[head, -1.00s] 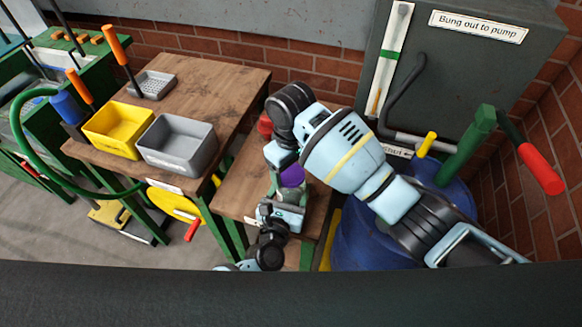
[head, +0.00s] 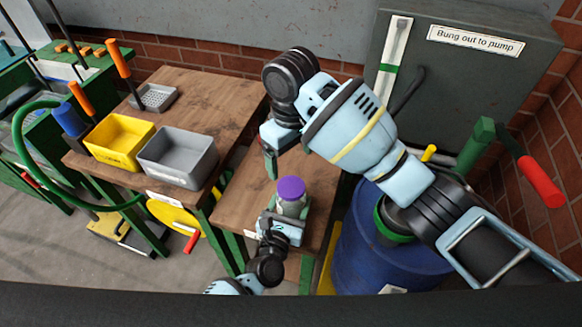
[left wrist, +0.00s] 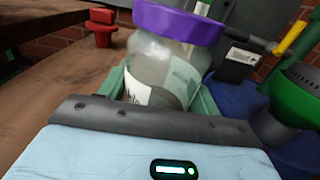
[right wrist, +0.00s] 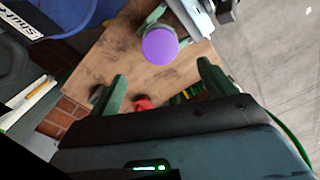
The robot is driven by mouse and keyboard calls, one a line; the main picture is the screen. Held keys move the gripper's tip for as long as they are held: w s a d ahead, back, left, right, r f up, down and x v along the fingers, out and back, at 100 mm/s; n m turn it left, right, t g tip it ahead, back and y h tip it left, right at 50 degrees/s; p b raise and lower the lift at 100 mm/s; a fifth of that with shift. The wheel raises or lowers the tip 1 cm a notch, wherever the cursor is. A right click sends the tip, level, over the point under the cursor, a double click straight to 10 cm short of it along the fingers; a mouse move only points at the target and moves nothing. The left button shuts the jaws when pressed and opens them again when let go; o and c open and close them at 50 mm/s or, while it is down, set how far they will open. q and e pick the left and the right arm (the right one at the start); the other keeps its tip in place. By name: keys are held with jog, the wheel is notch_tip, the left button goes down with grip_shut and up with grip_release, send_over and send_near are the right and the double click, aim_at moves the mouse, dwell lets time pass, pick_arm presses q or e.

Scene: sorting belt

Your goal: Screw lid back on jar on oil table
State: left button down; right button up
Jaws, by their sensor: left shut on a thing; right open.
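The clear jar (head: 290,206) stands upright over the small wooden table, with the purple lid (head: 291,187) on its mouth. The left wrist view shows the jar (left wrist: 165,68) with a pale label and the lid (left wrist: 178,22) capping it; I cannot tell how tight it is. My left gripper (left wrist: 167,95) is shut around the jar's body. My right gripper (right wrist: 163,76) is open and empty, apart from the lid, which shows beyond its fingers in the right wrist view (right wrist: 159,46). In the head view the right gripper (head: 270,163) is beyond and left of the lid.
The small wooden table (head: 240,195) has bare top left of the jar. A red object (left wrist: 101,27) stands on it. A higher table holds a yellow bin (head: 119,143) and a grey bin (head: 177,160). A blue drum (head: 380,262) stands to the right.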

aim_at(287, 214)
notch_tip(287, 214, up, 3)
jog(key=shift+f, duration=0.1)
dwell(0.3)
pick_arm(q)
jog(key=shift+c, duration=1.2)
grip_release()
jog(key=v, duration=0.6)
jog(key=shift+s+a+f+b, duration=0.1)
jog(key=shift+s+b, duration=0.25)
jog(key=shift+s+a, duration=0.15)
jog(key=shift+s, duration=0.4)
pick_arm(e)
jog(key=shift+s+f, duration=0.1)
jog(key=shift+f, duration=1.1)
